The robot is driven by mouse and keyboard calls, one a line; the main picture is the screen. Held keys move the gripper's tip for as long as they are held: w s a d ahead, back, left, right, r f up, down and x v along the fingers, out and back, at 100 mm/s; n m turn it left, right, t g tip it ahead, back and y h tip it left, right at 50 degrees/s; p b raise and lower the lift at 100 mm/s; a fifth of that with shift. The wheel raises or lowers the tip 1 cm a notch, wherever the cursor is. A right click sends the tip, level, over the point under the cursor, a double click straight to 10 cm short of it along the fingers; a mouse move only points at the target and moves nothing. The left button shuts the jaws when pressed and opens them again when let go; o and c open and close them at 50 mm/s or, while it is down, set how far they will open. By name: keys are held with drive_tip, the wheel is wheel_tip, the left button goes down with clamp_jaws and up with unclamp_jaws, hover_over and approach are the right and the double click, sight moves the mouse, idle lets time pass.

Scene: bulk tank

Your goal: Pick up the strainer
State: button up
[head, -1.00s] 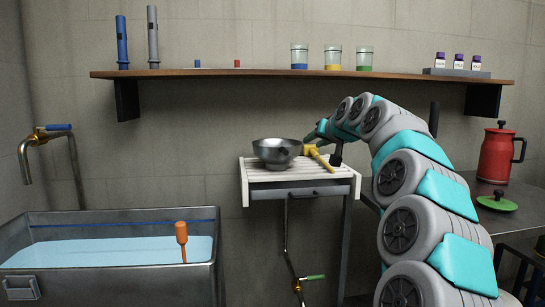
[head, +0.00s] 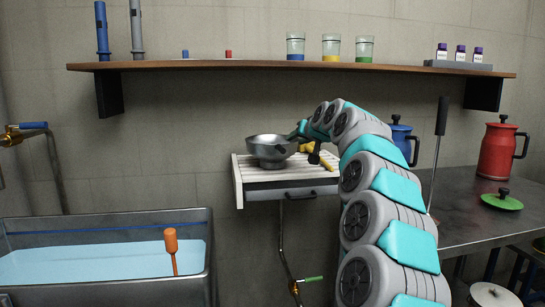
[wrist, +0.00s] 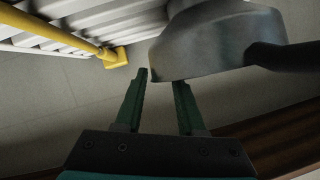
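The strainer, apparently the grey metal bowl (head: 268,150), sits on the white slatted drainer (head: 262,174) in the head view. In the wrist view the grey bowl (wrist: 215,42) fills the upper right, with a dark bar like a handle (wrist: 285,57) running off its right side. My gripper (wrist: 160,78) is open and empty, its two green fingers pointing at the bowl's near edge. The right fingertip overlaps that edge in the picture; I cannot tell whether it touches. In the head view my gripper (head: 297,132) is at the bowl's right rim, partly hidden by my arm.
A yellow tool (head: 325,160) lies on the drainer right of the bowl. A wooden shelf (head: 290,67) with jars runs above. The water-filled tank (head: 105,222) is at left. A steel table (head: 470,215) with blue (head: 400,140) and red pots (head: 497,150) is at right.

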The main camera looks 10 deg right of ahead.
drive_tip(key=shift+x, duration=1.35)
drive_tip(key=shift+f, duration=0.1)
clamp_jaws()
idle(0.3)
